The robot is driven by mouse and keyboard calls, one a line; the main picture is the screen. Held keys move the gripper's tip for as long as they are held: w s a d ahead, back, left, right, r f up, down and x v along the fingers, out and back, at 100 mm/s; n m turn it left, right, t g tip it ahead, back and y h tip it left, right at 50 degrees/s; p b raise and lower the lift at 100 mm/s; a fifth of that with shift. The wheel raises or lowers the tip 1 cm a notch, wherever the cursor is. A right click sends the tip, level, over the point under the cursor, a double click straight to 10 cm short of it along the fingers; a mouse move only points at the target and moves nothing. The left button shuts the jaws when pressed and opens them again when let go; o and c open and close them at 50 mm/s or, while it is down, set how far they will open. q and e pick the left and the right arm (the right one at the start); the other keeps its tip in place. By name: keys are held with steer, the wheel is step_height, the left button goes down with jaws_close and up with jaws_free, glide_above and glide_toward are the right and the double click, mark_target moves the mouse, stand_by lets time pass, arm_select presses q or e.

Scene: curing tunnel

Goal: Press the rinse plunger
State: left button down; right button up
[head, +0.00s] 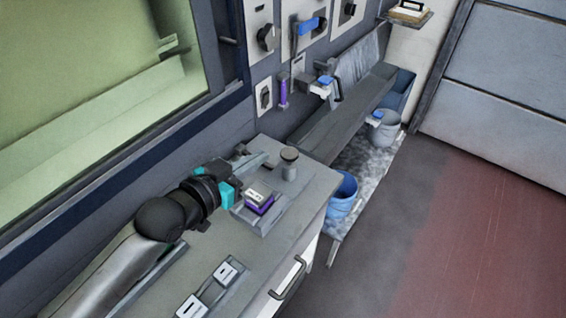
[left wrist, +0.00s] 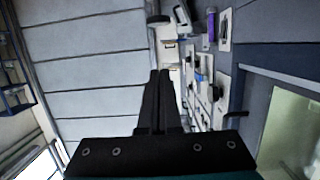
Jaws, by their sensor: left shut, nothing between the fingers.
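My right gripper is not in view.
A purple and white block (head: 259,201) sits on a grey holder beside my left gripper. Two white-labelled pieces lie on the counter's (head: 235,238) near part. Wall panels carry dark knobs (head: 266,37) and a purple handle (head: 283,92). A blue bucket (head: 343,192) stands beyond the counter's end.

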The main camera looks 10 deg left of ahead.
arm_select(q)
steer(key=shift+s+r+b, duration=0.15)
steer(key=shift+r+b, duration=0.1)
steer(key=shift+b, duration=0.1)
glide_above(290, 154)
steer(key=s+a, duration=0.1)
steer(key=s, duration=0.1)
step_height(290, 154, down, 2)
steer(key=shift+f+b, duration=0.75)
steer(key=shift+f, duration=1.45)
